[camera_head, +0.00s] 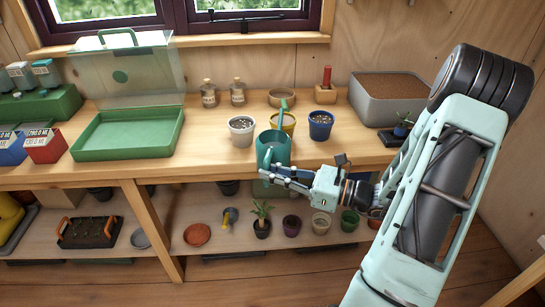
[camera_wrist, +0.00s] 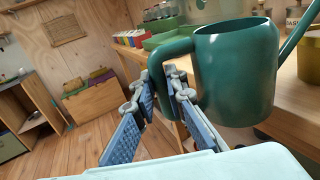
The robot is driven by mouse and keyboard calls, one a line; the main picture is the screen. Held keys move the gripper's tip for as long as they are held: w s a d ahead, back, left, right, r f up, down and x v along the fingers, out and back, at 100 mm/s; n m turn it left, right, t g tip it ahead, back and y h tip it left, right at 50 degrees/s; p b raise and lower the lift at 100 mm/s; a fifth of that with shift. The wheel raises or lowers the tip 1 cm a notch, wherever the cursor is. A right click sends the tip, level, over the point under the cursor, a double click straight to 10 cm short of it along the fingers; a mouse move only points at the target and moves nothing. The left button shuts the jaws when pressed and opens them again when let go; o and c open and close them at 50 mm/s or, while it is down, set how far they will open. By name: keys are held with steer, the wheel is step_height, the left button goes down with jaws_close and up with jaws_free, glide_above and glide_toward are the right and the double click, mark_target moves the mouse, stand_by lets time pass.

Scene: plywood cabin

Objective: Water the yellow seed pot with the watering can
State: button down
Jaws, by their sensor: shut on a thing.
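The teal watering can (camera_head: 273,149) is held at the front edge of the bench. My gripper (camera_head: 268,176) is shut on its handle, which shows between the fingers in the wrist view (camera_wrist: 172,82). The can looks close to upright there, with its spout (camera_wrist: 298,30) rising to the right. In the head view the spout (camera_head: 283,108) points away toward the pots. The yellow seed pot (camera_head: 289,124) stands on the bench just behind the can, partly hidden by the can and spout. I cannot tell whether water is coming out.
A white pot (camera_head: 241,130) stands left of the yellow pot and a blue pot (camera_head: 320,125) right of it. A green tray (camera_head: 128,135) lies left on the bench (camera_head: 210,150). A grey soil bin (camera_head: 388,97) is at back right. Small plants and pots fill the lower shelf.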

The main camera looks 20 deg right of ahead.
steer(key=shift+r, duration=0.15)
step_height(320, 180, up, 4)
steer(key=p, duration=0.3)
steer(key=shift+p, duration=0.4)
